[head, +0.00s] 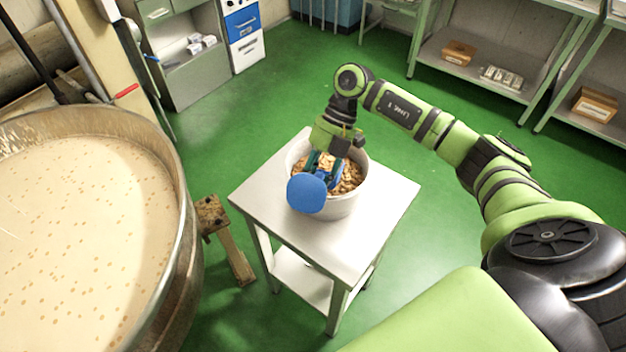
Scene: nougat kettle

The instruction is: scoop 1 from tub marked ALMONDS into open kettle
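A pale round tub (345,207) stands on a small metal table, filled with brown almond-like pieces (350,182). No marking on the tub can be read from here. A blue scoop (307,194) is at the front left of the tub's mouth, its round blue face towards me. My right gripper (327,164) points down over the tub and appears shut on the scoop's handle; the fingers are partly hidden. The open kettle (185,222) stands at the left, holding a cream mass with tan specks (75,230). My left gripper is out of view.
The metal table (392,195) has bare top around the tub. Shelves with boxes (595,104) and cabinets (190,75) line the back.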

